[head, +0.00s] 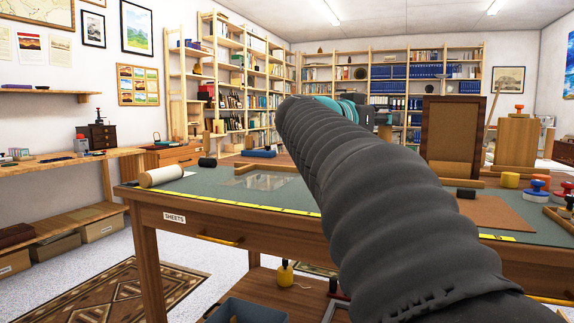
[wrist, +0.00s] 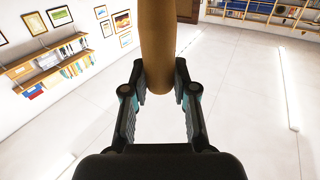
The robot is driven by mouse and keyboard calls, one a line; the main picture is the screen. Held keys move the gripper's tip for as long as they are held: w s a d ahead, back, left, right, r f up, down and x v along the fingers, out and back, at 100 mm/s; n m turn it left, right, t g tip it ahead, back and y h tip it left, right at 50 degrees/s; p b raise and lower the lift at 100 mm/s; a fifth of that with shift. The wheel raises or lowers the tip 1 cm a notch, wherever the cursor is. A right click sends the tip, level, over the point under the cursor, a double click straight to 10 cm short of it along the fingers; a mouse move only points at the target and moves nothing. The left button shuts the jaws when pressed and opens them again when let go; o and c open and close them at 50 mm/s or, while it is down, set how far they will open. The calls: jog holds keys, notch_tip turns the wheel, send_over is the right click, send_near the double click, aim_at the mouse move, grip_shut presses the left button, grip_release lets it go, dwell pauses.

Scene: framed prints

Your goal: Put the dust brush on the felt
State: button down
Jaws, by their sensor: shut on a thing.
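My gripper (wrist: 158,80) is shut on a rounded wooden piece (wrist: 157,45) in the wrist view. This looks like the handle of the dust brush; its bristles do not show. In the head view my arm crosses the middle of the table and hides most of my gripper and the held brush. A flat brown sheet (head: 492,214) lies on the right part of the green-topped table (head: 225,192). It may be the felt, but I cannot tell for sure. Its left edge is behind my arm.
At right stand a brown frame (head: 453,140), a yellow round block (head: 510,180) and knobbed blue and red pieces (head: 537,188). The left front is mostly clear.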

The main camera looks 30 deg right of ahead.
jog(key=w+a+f+b, duration=0.1)
jog(key=w+f+b, duration=0.1)
jog(key=w+f, duration=0.4)
jog(key=shift+w+a+f+b, duration=0.25)
jog(key=shift+a+f+b, duration=0.15)
jog(key=shift+f, duration=0.75)
jog(key=c, duration=0.9)
grip_release()
jog(key=a, duration=0.4)
jog(key=s+a+p, duration=0.1)
jog(key=a, duration=0.3)
jog(key=s+a, duration=0.1)
jog(key=a, duration=0.3)
